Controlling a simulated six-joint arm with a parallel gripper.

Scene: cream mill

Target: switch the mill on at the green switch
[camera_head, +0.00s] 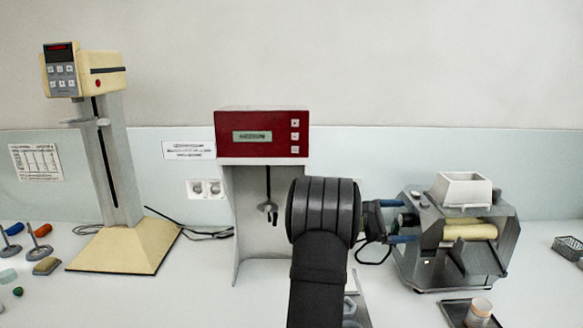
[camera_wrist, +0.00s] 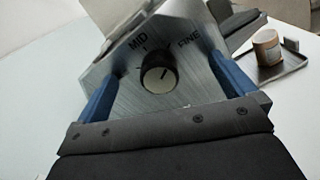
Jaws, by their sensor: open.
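The mill (camera_head: 470,250) is a grey metal machine with cream rollers and a white hopper on top, at the right of the head view. My gripper (camera_head: 397,221) is at its left side, with blue fingers pointing at it. In the wrist view the open fingers (camera_wrist: 162,70) stand on both sides of a round black dial (camera_wrist: 158,73) on the mill's metal side panel. The dial has a pale face with a pointer mark, and the panel reads MID and FINE. I cannot make out a green switch in either view.
A dark tray (camera_head: 452,311) with a small jar (camera_head: 480,311) lies in front of the mill. A red-topped device (camera_head: 262,150) stands behind my arm, and a cream stand mixer (camera_head: 110,190) is at the left. A wire basket (camera_head: 568,247) is at the far right.

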